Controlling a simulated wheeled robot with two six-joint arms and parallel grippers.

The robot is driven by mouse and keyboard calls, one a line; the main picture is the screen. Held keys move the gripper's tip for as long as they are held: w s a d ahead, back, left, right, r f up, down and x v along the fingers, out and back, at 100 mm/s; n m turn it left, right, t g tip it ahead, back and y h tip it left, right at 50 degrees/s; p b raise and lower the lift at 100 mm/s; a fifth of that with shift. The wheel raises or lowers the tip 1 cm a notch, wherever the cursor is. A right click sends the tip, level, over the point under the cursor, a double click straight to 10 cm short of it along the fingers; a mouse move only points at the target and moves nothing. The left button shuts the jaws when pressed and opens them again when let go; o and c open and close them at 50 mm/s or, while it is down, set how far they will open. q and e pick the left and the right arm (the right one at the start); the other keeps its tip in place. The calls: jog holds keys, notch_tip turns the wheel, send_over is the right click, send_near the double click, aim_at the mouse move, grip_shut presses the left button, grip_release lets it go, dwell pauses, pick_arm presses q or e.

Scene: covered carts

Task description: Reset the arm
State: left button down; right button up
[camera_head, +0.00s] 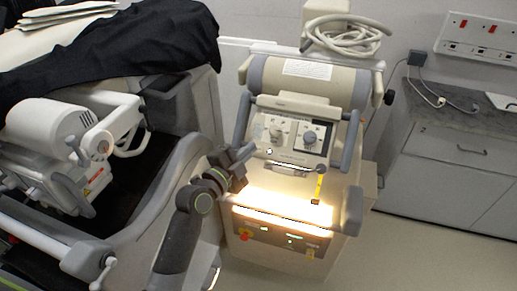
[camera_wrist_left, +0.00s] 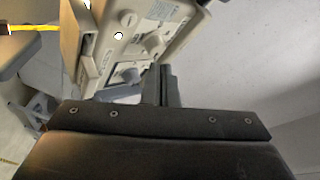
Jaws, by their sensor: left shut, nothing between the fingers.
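My left arm comes up from the bottom in the head view. Its dark gripper (camera_head: 246,153) is in front of a beige medical machine (camera_head: 268,182) with a knob panel. In the left wrist view, the two dark fingers of the gripper (camera_wrist_left: 163,84) are together with nothing between them. The machine (camera_wrist_left: 130,45) fills the upper middle there, behind the fingers. I cannot tell whether the fingers touch it. My right gripper is not in view.
A covered cart with a black cloth (camera_head: 150,50) and a white device (camera_head: 50,130) stands at the left. A coiled cable (camera_head: 345,38) lies on top of the machine. A grey cabinet (camera_head: 445,160) is at the right. Floor is clear at the lower right.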

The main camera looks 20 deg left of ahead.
pick_arm(q)
jog(key=s+a+f+n+g+y, duration=0.2)
jog(key=s+a+f+n+g, duration=0.15)
jog(key=s+f, duration=0.5)
jog(key=s+a+f+n+g+y, duration=0.25)
jog(key=s+n, duration=0.25)
jog(key=s, duration=0.4)
jog(key=s+a+f+n+g+y, duration=0.1)
jog(key=s+a+f+n+g, duration=0.25)
jog(key=s, duration=0.55)
jog(key=s+a+f+n+g+y, duration=0.25)
jog(key=s+n+g, duration=0.2)
jog(key=s, duration=0.35)
notch_tip(320, 180, down, 25)
jog(key=a+b, duration=0.2)
jog(key=s+d+f+g+h+b, duration=0.1)
jog(key=s+f, duration=1.4)
jog(key=f, duration=0.3)
jog(key=shift+s+d+f+g, duration=0.15)
jog(key=shift+d+g, duration=0.1)
jog(key=shift+g, duration=0.15)
jog(key=shift+n, duration=0.25)
